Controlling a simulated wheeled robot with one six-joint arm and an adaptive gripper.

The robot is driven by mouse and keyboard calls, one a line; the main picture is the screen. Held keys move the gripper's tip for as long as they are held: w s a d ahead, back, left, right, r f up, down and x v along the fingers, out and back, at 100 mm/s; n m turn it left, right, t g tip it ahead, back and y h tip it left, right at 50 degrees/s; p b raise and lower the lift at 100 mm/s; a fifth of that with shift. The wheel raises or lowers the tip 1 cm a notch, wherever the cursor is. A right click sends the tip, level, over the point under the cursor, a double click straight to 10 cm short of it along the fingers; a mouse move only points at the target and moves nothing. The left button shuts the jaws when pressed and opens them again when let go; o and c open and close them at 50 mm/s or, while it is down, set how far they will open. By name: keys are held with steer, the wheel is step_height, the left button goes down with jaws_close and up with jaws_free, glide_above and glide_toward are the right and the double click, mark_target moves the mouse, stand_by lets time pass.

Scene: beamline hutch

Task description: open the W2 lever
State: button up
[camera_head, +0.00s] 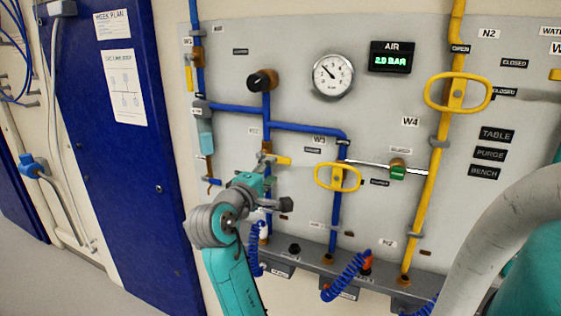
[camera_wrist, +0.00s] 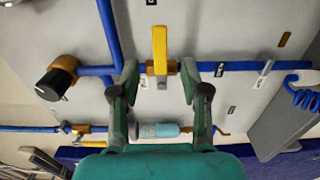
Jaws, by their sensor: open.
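A small yellow lever (camera_head: 283,160) sits on a brass valve on the vertical blue pipe below the black knob. It points right, across the pipe. I take it for the W2 lever by its place between W1 and W3; its W2 label is not readable. In the wrist view the yellow lever (camera_wrist: 159,42) and its brass body lie ahead, between the lines of the fingers. My gripper (camera_wrist: 160,78) is open and empty, its fingers on either side of the valve body; I cannot tell if they touch anything. In the head view my gripper (camera_head: 264,178) partly hides the valve.
A black knob (camera_head: 262,80) is above and a yellow oval handle (camera_head: 338,177) at W3 is to the right. A green handle (camera_head: 398,173) is near W4, and a large yellow handle (camera_head: 458,93) is farther right. Blue coiled hoses (camera_head: 346,277) hang below. A gauge (camera_head: 333,76) is above.

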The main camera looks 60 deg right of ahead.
mark_target(281, 161)
steer(key=d, duration=0.7)
steer(key=shift+w+d, duration=0.3)
steer(key=shift+d, duration=0.1)
jaws_close()
